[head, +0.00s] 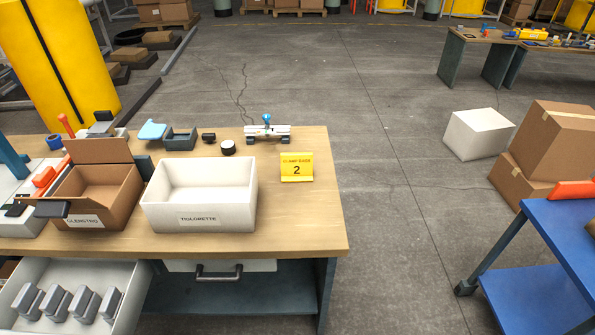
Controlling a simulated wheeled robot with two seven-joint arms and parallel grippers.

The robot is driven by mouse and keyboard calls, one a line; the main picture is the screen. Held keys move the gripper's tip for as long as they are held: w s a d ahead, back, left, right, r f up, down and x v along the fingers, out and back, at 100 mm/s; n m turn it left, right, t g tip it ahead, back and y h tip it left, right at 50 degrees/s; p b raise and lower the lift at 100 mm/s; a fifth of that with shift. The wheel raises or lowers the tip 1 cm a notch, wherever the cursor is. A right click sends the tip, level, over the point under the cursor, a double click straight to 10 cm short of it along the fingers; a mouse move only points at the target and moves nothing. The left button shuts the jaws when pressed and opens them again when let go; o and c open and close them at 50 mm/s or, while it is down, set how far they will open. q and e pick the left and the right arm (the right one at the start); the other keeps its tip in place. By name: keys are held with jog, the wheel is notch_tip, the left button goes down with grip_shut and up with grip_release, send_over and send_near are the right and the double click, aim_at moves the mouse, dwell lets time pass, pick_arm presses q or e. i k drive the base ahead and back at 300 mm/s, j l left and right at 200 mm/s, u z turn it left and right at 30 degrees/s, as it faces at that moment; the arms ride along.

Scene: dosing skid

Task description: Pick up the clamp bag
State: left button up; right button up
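I cannot make out a clamp bag for certain. A yellow sign (296,167) on the wooden bench seems to read "clamp bags" above a large 2. A white open box (198,219), its label hard to read, stands left of the sign and looks empty. A brown cardboard box (97,187) with raised flaps and a label stands left of it. Several grey rounded pieces (56,303) stand in a row in an open white drawer (85,272) at the lower left; I cannot tell what they are. Neither of my grippers is in view.
The bench (320,217) has free top right of the white box. A blue-knobbed fixture (267,130) and a small round black-and-white item (228,147) stand at its back. A blue cart (565,237) and cartons (553,143) are at right. Open floor lies between.

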aim_at(27, 303)
jog(key=u, duration=2)
jog(key=i+j+z, duration=0.45)
jog(key=i+j, duration=0.05)
jog(key=i, duration=0.1)
